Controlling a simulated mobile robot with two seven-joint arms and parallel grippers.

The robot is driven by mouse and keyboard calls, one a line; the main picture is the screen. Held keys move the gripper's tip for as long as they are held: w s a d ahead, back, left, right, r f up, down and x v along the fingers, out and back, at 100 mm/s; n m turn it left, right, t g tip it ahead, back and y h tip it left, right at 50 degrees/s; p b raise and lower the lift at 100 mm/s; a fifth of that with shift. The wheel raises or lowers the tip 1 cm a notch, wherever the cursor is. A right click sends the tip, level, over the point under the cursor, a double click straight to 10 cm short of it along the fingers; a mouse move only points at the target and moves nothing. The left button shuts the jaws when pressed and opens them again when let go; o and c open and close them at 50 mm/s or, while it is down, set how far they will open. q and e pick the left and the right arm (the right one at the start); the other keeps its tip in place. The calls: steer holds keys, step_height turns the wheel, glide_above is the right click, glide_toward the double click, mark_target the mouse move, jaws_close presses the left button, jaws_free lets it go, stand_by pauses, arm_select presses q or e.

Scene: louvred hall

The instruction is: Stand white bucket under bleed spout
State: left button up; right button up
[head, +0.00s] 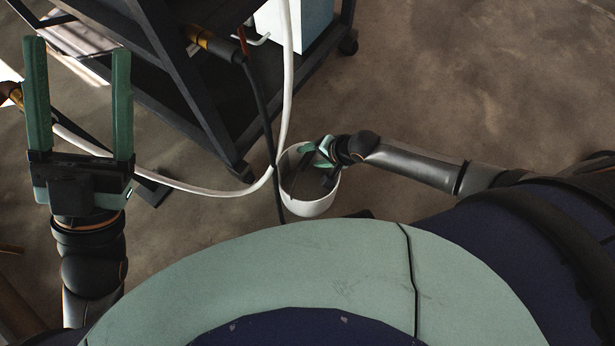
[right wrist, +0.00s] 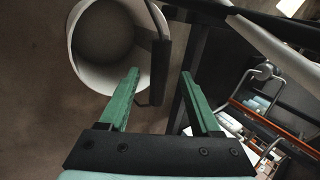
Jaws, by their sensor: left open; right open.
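The white bucket (head: 313,207) stands on the floor by the near corner of the dark cart, its mouth facing up. In the right wrist view the bucket (right wrist: 86,72) is at upper left, with a dark handle grip (right wrist: 161,72) along its side. My right gripper (head: 312,152) is open at the bucket's rim. Its green fingers (right wrist: 160,75) point toward the handle grip, and I cannot tell whether they touch it. My left gripper (head: 80,90) is open and empty, far left of the bucket. A brass fitting (head: 205,40) on the cart may be the bleed spout; I cannot be sure.
The dark cart (head: 185,85) on castors fills the upper left. A white hose (head: 286,90) and a black hose (head: 262,110) hang beside the bucket; the white one runs left along the floor. Bare floor (head: 470,80) lies clear at right.

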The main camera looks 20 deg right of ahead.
steer(key=shift+w+a+f, duration=0.2)
steer(key=shift+w+f, duration=0.05)
steer(key=shift+f, duration=0.25)
arm_select(q)
steer(key=f+b, duration=0.1)
steer(key=f, duration=0.1)
steer(key=f+b, duration=0.1)
steer(key=b, duration=0.1)
steer(key=f+b, duration=0.1)
steer(key=f, duration=0.1)
steer(key=shift+w+d+f, duration=0.15)
steer(key=shift+d+f, duration=0.15)
steer(key=shift+d, duration=0.05)
arm_select(e)
steer(key=x, duration=0.5)
steer(key=shift+d, duration=0.15)
jaws_close()
